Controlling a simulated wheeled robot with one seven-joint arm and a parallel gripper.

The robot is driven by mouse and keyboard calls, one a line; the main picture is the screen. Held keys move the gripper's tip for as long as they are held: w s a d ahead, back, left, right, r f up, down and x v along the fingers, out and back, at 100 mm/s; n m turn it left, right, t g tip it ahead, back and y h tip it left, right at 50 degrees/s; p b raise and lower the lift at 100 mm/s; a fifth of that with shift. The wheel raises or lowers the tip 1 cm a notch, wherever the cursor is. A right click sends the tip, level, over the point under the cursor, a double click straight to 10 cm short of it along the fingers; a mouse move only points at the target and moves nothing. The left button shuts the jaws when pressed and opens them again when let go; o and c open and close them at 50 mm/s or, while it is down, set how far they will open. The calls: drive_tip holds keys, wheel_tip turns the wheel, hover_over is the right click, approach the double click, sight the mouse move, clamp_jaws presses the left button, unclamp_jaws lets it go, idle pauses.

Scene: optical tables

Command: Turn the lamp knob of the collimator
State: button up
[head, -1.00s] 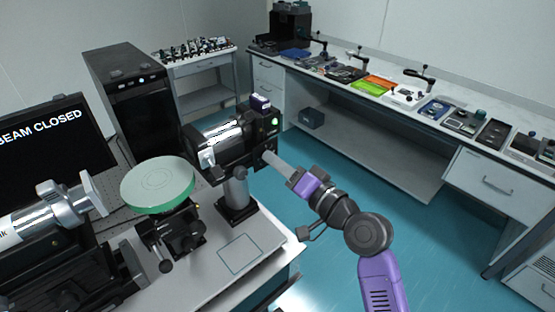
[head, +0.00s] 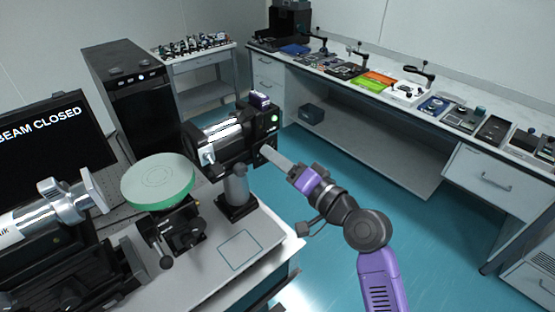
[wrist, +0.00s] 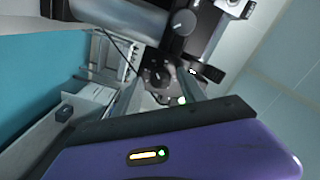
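The collimator (head: 222,138) is a black housing with a silver barrel, standing on a post at the table's right part. A green light (head: 274,118) glows on its right end face. In the wrist view, a dark round knob (wrist: 157,76) shows on that face. My gripper (head: 266,152) reaches the end face from the right. In the wrist view its two grey fingers stand apart, with the knob seen between their tips. I cannot tell whether the fingers touch the knob. In the head view the fingers hide the knob.
A round green-rimmed plate (head: 158,182) on a black mount stands left of the collimator. A monitor (head: 50,140) reads BEAM CLOSED. A black cabinet (head: 125,90) stands behind. A long bench (head: 400,165) with several instruments runs along the right, with clear floor before it.

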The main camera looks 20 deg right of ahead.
drive_tip(key=b+v, duration=0.2)
drive_tip(key=v, duration=0.6)
drive_tip(key=shift+w+r, duration=0.1)
idle(0.4)
